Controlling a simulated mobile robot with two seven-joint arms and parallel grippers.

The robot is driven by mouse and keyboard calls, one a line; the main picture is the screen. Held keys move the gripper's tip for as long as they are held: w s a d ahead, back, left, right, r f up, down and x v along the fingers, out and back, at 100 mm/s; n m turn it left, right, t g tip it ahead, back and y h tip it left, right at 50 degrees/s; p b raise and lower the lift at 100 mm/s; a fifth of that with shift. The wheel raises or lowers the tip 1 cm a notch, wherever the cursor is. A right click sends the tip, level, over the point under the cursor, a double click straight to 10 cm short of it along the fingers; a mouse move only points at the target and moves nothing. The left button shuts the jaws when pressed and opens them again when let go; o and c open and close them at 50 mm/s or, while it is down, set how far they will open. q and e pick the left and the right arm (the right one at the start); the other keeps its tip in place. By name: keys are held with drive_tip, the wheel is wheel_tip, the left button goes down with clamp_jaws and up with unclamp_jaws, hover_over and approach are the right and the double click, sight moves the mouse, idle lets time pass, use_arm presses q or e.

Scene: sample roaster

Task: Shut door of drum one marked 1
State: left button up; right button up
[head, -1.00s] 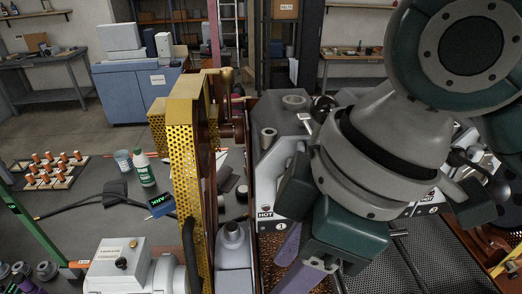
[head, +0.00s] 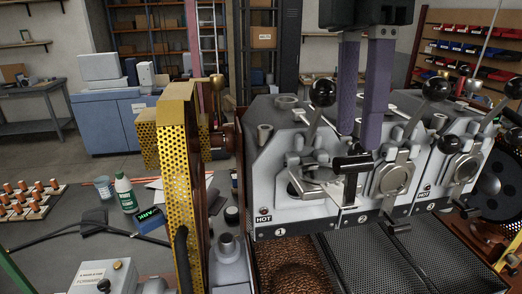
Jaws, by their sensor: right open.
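Drum one (head: 272,180) is the left unit of the grey roaster, with a 1 plate (head: 281,232) and a HOT label. Its door (head: 349,190) appears swung out to the right, nearly edge-on, with a black T-shaped handle (head: 352,163) sticking forward. The fingertips appear just above and behind the black handle; contact cannot be told. My left gripper is not in view.
Drum two's round door (head: 392,179) and drum three's (head: 465,169) look shut. Ball-topped levers (head: 323,93) rise above the drums. A tray of brown beans (head: 290,266) lies below drum one. A yellow perforated guard (head: 181,180) stands to the left.

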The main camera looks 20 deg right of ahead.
sight(355, 156)
drive_tip(key=f, duration=0.1)
drive_tip(key=f+p, duration=0.1)
drive_tip(key=f, duration=0.1)
drive_tip(key=s+f+p, duration=0.1)
drive_tip(key=f, duration=0.1)
drive_tip(key=shift+a+f, duration=0.1)
drive_tip(key=shift+f, duration=0.6)
drive_tip(key=shift+c, duration=0.2)
clamp_jaws()
idle(0.5)
